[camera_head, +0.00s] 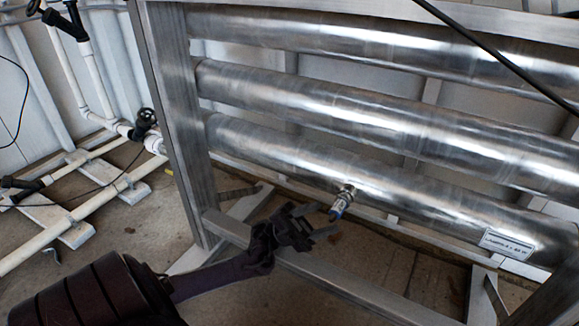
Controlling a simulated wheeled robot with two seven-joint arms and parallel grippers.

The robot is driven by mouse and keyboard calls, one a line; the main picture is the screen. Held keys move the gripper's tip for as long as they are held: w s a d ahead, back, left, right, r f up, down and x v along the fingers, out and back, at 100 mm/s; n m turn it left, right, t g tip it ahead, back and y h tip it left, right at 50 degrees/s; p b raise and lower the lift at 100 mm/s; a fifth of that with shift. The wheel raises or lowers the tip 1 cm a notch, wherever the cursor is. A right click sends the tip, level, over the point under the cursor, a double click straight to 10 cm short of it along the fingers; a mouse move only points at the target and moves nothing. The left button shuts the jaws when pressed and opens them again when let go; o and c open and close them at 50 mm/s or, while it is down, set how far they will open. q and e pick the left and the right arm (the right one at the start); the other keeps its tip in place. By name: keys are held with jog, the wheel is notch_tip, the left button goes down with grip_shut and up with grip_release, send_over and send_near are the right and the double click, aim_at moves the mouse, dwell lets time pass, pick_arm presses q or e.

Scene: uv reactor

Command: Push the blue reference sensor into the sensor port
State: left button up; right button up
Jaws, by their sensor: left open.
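The blue reference sensor (338,208) hangs at a tilt below the lowest steel tube, its upper end at the metal sensor port (347,190). I cannot tell how deep it sits in the port. My left gripper (325,219) is open, just below and left of the sensor's lower end, with its two fingers pointing toward it. Nothing shows between the fingers, and they look apart from the sensor. My right gripper is not in view.
Several polished steel tubes (390,113) run across a metal frame. Its post (180,120) stands at left and its lower beam (335,283) passes below my gripper. White pipes with black valves (145,120) fill the left. A label (508,243) is at right.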

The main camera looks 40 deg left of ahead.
pick_arm(q)
jog(key=s+a+f+p, duration=0.1)
jog(key=s+a+p, duration=0.1)
jog(key=a, duration=1)
jog(key=shift+s+a, duration=0.4)
jog(key=shift+s, duration=0.15)
jog(key=shift+t, duration=0.3)
